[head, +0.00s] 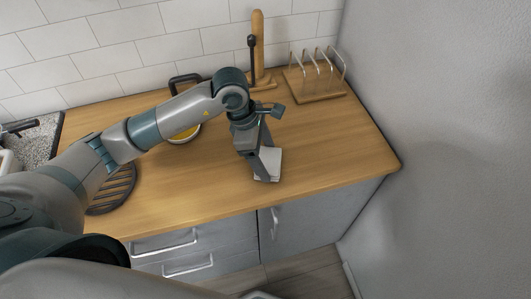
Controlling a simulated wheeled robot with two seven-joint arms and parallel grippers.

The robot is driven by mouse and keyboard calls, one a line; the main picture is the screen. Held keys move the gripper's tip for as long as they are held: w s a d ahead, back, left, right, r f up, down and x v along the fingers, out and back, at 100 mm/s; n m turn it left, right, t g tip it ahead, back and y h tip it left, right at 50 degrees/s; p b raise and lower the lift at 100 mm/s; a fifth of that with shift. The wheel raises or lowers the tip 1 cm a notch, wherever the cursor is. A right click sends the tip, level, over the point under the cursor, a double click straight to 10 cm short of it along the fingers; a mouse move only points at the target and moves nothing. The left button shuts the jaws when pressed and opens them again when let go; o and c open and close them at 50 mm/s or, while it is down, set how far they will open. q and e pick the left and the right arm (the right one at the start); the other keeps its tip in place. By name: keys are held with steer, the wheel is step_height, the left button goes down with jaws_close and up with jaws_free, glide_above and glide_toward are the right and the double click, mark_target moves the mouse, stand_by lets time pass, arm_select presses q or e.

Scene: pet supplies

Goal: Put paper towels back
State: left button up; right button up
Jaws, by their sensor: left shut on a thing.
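A white object, apparently the paper towels (273,158), shows at the counter's right half, partly hidden behind my left gripper. My left gripper (266,172) points down and is shut on it. I cannot tell whether the white object touches the counter or is held just above it. A wooden upright holder (257,30) with a flat base and a thin dark rod beside it stands against the tiled wall, behind the gripper. No roll shows on it. My right gripper is not in view.
A wooden rack with metal loops (317,78) stands at the back right. A yellow pan (186,134) sits partly behind my left arm. A dark round slatted trivet (113,192) lies at left. The counter (345,150) is clear at right, beside a grey wall (440,120).

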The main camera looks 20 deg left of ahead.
arm_select(q)
steer(key=o, duration=0.9)
steer(key=shift+o, duration=0.2)
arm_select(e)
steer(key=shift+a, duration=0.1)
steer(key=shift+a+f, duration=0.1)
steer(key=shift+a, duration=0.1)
arm_select(q)
steer(key=shift+r, duration=0.15)
steer(key=b+v, duration=0.4)
steer(key=v, duration=0.7)
steer(key=shift+r, duration=0.3)
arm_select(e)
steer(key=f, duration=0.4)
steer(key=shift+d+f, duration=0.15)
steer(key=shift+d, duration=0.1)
arm_select(q)
steer(key=shift+a, duration=0.15)
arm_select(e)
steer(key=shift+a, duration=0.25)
